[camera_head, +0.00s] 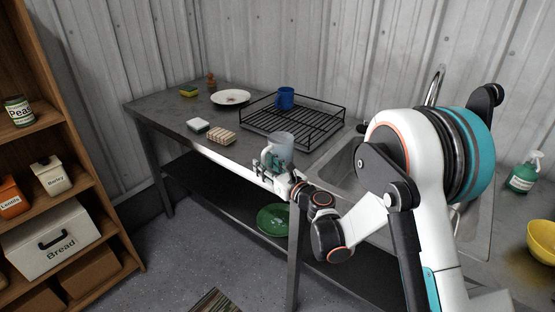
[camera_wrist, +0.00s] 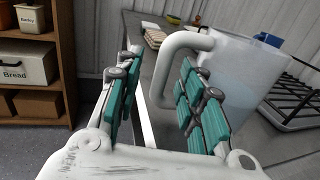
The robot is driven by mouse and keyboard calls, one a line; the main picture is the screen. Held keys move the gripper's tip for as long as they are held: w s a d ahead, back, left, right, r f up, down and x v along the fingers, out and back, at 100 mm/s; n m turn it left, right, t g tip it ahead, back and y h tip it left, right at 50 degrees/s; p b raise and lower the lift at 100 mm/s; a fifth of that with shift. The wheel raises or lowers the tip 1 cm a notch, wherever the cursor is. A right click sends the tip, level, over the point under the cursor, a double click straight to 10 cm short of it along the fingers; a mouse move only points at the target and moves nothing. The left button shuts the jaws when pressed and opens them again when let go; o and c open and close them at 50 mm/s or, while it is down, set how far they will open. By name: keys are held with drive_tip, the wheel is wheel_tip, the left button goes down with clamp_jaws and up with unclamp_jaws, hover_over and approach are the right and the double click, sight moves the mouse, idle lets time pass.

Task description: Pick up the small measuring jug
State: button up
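The small measuring jug, translucent whitish with a pale handle, stands upright at the front edge of the metal counter in the head view (camera_head: 281,145). In the wrist view the jug (camera_wrist: 235,72) fills the upper right, with its handle (camera_wrist: 180,42) arching to the left. My gripper (camera_head: 268,163) is in front of the jug in the head view and partly covers its lower part. In the wrist view my gripper (camera_wrist: 158,82) is open, its teal-padded fingers apart. The outer part of the handle shows between the fingers; I cannot tell whether either finger touches it.
A black wire dish rack (camera_head: 292,122) with a blue mug (camera_head: 286,98) stands behind the jug. A brush-like block (camera_head: 222,136), a white block (camera_head: 198,125) and a plate (camera_head: 230,97) lie to the left. The sink (camera_head: 345,165) is to the right. A wooden shelf (camera_head: 95,210) stands far left.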

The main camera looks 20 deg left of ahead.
clamp_jaws()
drive_tip(key=shift+r, duration=0.1)
